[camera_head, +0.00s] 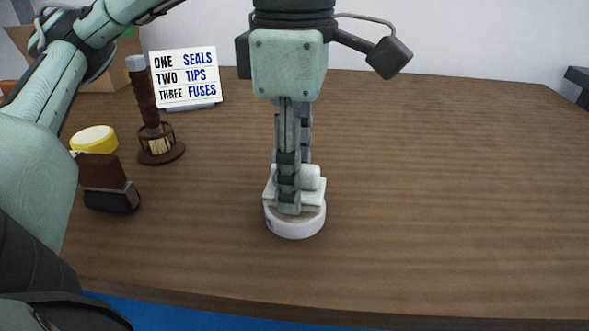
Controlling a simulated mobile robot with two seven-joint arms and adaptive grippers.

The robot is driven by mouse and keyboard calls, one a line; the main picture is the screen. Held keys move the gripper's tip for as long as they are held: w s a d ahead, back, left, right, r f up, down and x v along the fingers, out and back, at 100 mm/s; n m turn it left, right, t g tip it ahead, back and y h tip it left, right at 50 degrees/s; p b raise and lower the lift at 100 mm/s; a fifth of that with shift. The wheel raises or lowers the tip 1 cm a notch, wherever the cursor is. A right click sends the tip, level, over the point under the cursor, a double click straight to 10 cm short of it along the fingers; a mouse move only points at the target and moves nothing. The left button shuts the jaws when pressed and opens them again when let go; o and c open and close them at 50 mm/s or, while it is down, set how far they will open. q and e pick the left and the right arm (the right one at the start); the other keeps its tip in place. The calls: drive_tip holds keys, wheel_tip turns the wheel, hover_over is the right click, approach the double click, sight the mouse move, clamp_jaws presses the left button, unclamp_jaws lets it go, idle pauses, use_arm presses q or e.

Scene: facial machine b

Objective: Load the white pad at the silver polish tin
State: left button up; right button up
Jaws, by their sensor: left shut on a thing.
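My left gripper (289,200) points straight down near the middle of the table. It is shut on the white pad (312,178), a flat white piece with a raised block on top. The fingers hide part of the pad. Directly below is a round, low, whitish tin (296,229) with a tan surface showing inside its rim, standing on the table. The pad is over the tin's opening and overlaps its back part in view. I cannot tell whether the pad touches the contents. My right gripper is not in view.
On the wooden table (430,190), a yellow-topped container (94,139), a brown-and-black block (110,190) and a dark-handled brush in a stand (158,146) are at left. A lettered sign (186,78) and cardboard box (120,60) are behind. The right side is clear.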

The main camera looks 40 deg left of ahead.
use_arm(q)
drive_tip(key=shift+f+b, duration=0.6)
drive_tip(key=shift+b, duration=0.1)
idle(1.9)
drive_tip(key=shift+r+p, duration=2.5)
drive_tip(key=shift+r, duration=1.05)
